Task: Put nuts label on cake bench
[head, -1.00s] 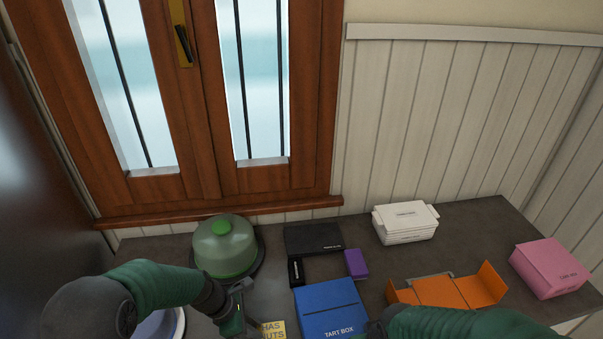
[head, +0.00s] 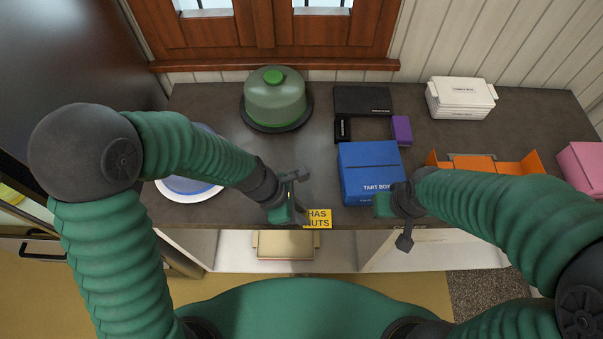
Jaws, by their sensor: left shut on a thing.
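The nuts label (head: 319,218) is a small yellow card reading "HAS NUTS", at the front edge of the dark bench (head: 225,115). My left gripper (head: 303,206) is shut on the label's left side and covers part of its lettering. I cannot tell whether the label touches the bench top or is held just above it. A green cake dome (head: 275,97) stands on the bench at the back left. My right gripper (head: 405,238) hangs at the front edge, right of the label and in front of the blue tart box; its jaw opening is unclear.
The blue tart box (head: 368,168) stands just right of the label. A black box (head: 362,100), purple box (head: 402,130), white box (head: 460,99), orange open box (head: 520,167) and pink box (head: 582,165) fill the right. A blue-and-white plate (head: 185,190) is left. Bench surface around the dome's front is clear.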

